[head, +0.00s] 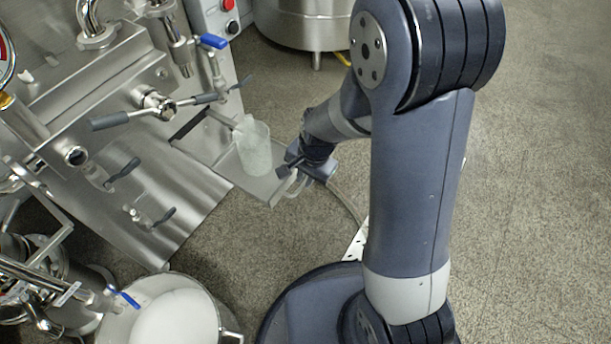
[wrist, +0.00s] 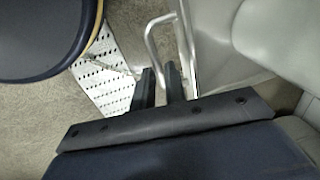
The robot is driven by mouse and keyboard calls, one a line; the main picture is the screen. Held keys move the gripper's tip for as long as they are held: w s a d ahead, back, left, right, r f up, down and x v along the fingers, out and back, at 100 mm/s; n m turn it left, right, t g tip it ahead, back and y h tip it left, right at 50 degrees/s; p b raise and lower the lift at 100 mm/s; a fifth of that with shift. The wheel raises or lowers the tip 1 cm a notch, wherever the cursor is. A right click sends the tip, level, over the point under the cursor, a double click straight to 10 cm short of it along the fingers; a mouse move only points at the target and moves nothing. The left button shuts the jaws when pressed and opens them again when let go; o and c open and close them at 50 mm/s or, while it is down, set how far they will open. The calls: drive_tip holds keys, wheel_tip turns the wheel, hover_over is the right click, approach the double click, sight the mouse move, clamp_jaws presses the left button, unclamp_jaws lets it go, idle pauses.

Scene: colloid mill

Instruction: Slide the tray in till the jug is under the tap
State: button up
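The metal tray (head: 227,163) sticks out from the front of the steel mill. A pale translucent jug (head: 252,146) stands upright on its outer part; the jug's side also shows in the wrist view (wrist: 275,30). The tap (head: 214,70) with a blue lever is above and left of the jug, over the tray's inner side, so the jug stands outward of it. My gripper (head: 287,168) is at the tray's outer end. In the wrist view its two dark fingers (wrist: 160,82) straddle the tray's bent-rod handle (wrist: 153,44), close together and apparently shut on it.
Grey lever handles (head: 112,121) stick out of the mill left of the tray. A round vessel of white liquid (head: 178,318) stands at bottom left. A steel drum (head: 305,22) stands behind. A perforated white plate (wrist: 108,75) lies near the floor. Floor to the right is clear.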

sight(251, 122)
clamp_jaws()
drive_tip(key=w+a+p, duration=0.1)
drive_tip(key=w+a, duration=0.2)
drive_tip(key=a, duration=0.1)
drive_tip(key=w+a+p, duration=0.2)
drive_tip(key=w+a, duration=0.2)
drive_tip(key=a, duration=0.1)
drive_tip(key=w+a+p, duration=0.1)
drive_tip(key=w+a, duration=0.2)
drive_tip(key=a, duration=0.1)
drive_tip(key=shift+w+a+p, duration=0.2)
drive_tip(key=shift+w+p, duration=0.05)
drive_tip(key=shift+p, duration=0.1)
drive_tip(key=shift+o, duration=2.2)
unclamp_jaws()
drive_tip(key=r+p, duration=0.1)
drive_tip(key=r, duration=0.2)
drive_tip(key=d+r, duration=0.1)
drive_tip(key=r, duration=0.3)
drive_tip(key=s+r+p, duration=0.1)
drive_tip(key=r, duration=0.2)
drive_tip(key=shift+s+d+r+p, duration=0.1)
drive_tip(key=shift+d+r+p, duration=0.2)
drive_tip(key=shift+r+p, duration=0.05)
